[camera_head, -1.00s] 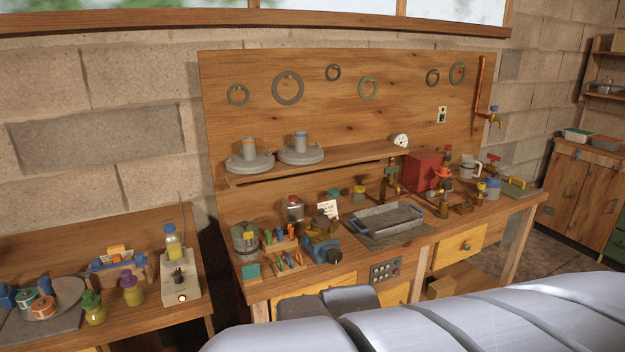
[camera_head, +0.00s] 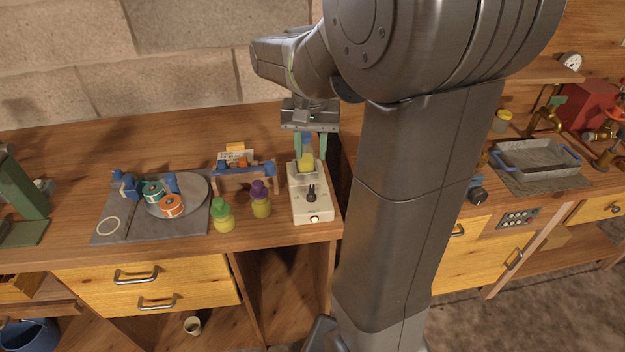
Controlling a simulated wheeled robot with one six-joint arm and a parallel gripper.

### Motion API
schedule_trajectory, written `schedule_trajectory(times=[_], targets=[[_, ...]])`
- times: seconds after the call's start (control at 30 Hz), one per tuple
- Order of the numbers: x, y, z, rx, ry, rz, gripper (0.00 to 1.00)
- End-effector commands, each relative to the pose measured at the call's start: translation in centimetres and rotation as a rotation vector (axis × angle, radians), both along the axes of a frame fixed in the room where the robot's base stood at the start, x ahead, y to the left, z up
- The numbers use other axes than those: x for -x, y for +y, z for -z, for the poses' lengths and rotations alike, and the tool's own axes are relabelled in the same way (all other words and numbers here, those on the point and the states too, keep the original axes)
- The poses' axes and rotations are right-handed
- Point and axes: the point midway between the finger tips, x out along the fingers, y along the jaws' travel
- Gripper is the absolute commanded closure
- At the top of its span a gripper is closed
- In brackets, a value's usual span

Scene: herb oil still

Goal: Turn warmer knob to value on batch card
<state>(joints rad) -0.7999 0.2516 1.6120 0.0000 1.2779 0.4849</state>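The warmer (camera_head: 325,208) is a cream box near the table's right front, with a black knob (camera_head: 311,193) on its top and a lit round lamp at its front. The knob's setting is too small to read. A bottle with yellow liquid (camera_head: 306,162) stands at the warmer's rear, with blue at its top. My gripper (camera_head: 310,156) points down over the warmer's rear, its green fingers apart around or just behind the bottle's top; contact cannot be told. It is behind the knob and apart from it.
Green-capped (camera_head: 222,216) and purple-capped (camera_head: 260,199) bottles stand left of the warmer, before the rack (camera_head: 245,179). A round plate (camera_head: 197,207) with tape-like rolls lies farther left. My arm hides the area right of the warmer.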

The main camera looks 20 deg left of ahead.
Motion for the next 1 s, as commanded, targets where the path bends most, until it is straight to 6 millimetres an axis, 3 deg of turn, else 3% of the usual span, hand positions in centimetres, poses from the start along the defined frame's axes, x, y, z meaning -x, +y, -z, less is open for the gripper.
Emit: schedule_trajectory(times=[0.3, 0.5, 0.7, 1.0], targets=[[0.1, -0.2, 6.9, 0.004, 0.004, 0.000, 0.66], [0.0, -0.1, 10.2, 0.003, 0.002, 0.000, 0.66], [0.0, -0.1, 11.7, 0.000, 0.001, 0.000, 0.66], [0.0, -0.1, 11.9, 0.000, 0.000, 0.000, 0.66]])
